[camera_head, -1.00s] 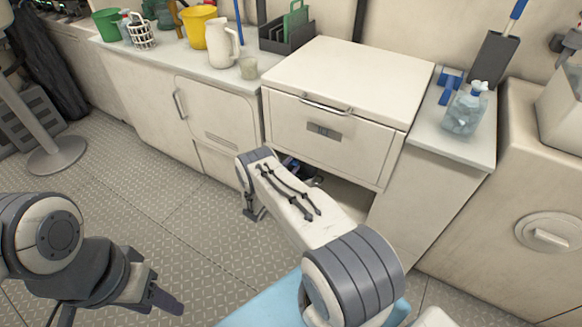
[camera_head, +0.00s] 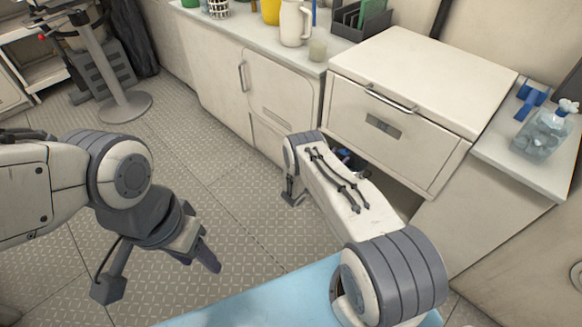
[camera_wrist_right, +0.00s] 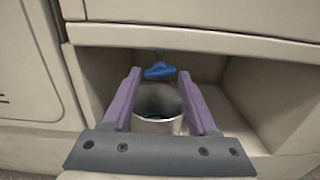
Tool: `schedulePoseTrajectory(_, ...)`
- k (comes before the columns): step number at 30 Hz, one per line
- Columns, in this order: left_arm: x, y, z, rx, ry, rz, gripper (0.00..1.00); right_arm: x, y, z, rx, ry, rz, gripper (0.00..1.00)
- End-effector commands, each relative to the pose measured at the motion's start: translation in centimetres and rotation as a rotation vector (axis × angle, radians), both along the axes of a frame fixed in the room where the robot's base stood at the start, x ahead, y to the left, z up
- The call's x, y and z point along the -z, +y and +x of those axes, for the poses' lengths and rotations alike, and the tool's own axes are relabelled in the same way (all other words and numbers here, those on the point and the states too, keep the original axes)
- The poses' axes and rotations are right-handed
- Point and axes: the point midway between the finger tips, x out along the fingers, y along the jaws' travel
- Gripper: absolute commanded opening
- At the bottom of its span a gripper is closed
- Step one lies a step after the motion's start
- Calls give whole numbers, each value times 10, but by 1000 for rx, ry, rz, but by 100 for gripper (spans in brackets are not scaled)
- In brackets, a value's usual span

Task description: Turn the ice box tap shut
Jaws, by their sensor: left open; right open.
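The ice box (camera_head: 395,130) is a cream cabinet with a lid and a bar handle. Under it, in the right wrist view, a blue tap (camera_wrist_right: 160,71) with a crosswise handle sits at the top of an open recess. My right gripper (camera_wrist_right: 160,76) is open, its two purple fingers on either side of the tap in the picture. I cannot tell whether they touch it. In the head view my right forearm hides that gripper and most of the recess. My left gripper (camera_head: 207,256) hangs over the floor at the left, away from the ice box.
A metal cup (camera_wrist_right: 158,108) stands in the recess below the tap. A counter (camera_head: 225,35) with a white jug (camera_head: 294,22) is to the left. A clear bottle (camera_head: 546,132) stands on the right counter. The floor (camera_head: 215,150) at left is open.

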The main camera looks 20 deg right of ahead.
Motion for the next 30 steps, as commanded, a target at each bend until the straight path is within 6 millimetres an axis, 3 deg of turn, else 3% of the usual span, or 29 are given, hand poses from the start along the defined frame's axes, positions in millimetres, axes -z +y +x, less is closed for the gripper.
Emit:
schedulePoseTrajectory(12,-14,0,0,0,0,0,50,-1,80,-32,-7,-1,0,57)
schedulePoseTrajectory(19,2,0,0,0,0,0,50,-38,95,-21,108,-59,87,57)
schedulePoseTrajectory(30,19,0,0,0,0,0,50,-94,131,-30,274,-145,257,57)
